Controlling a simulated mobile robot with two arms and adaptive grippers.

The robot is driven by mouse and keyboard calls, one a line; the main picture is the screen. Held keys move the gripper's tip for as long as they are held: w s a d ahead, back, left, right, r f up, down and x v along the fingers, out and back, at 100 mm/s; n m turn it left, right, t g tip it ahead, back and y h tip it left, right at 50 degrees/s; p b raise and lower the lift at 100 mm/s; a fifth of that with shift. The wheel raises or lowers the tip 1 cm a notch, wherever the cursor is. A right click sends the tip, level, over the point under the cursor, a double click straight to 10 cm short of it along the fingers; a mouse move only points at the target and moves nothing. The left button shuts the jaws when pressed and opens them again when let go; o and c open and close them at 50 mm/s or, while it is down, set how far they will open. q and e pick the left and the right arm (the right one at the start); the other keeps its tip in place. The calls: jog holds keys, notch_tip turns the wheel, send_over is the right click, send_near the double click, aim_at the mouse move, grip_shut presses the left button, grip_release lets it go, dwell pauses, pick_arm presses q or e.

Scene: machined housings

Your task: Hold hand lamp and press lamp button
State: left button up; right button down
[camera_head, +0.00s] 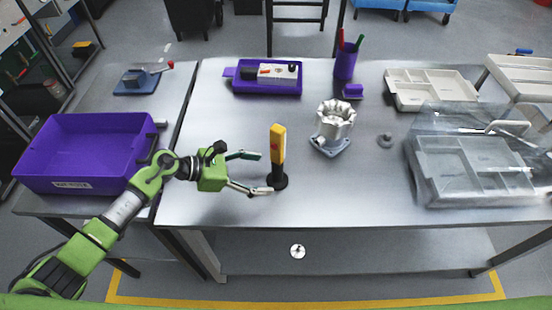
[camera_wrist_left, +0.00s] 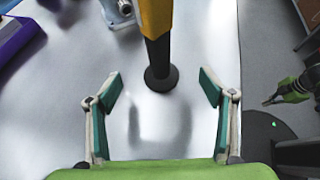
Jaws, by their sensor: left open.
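The hand lamp (camera_head: 278,150), yellow above and black below, stands upright on a round black base near the front of the steel table. It also shows in the left wrist view (camera_wrist_left: 158,52), where its top is cut off. A small red spot on its yellow side may be the button; I cannot tell. My left gripper (camera_head: 262,172) is open and empty, just left of the lamp's lower part. In the left wrist view its fingers (camera_wrist_left: 160,84) are spread wide, with the lamp beyond them and between their lines. Part of my right gripper (camera_wrist_left: 285,93) shows there at the right edge.
A grey metal housing (camera_head: 334,128) stands right of the lamp. A purple tray (camera_head: 240,86) with a device lies behind it. A purple bin (camera_head: 85,140) is at left. A clear-lidded organizer (camera_head: 432,188) is at right. The table's front edge runs close below the lamp.

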aim_at(274, 174)
pick_arm(q)
jog(key=b+x, duration=0.2)
jog(key=x, duration=0.2)
jog(key=shift+d+f, duration=0.1)
jog(key=shift+d, duration=0.05)
jog(key=shift+w+d+f, duration=0.1)
jog(key=shift+d, duration=0.15)
pick_arm(e)
jog(key=d+f, duration=0.2)
jog(key=shift+w+d+f, duration=0.1)
jog(key=shift+d+f, duration=0.15)
jog(key=shift+f, duration=0.05)
pick_arm(q)
jog(key=c, duration=1.9)
pick_arm(e)
jog(key=shift+a, duration=0.7)
jog(key=shift+d, duration=0.45)
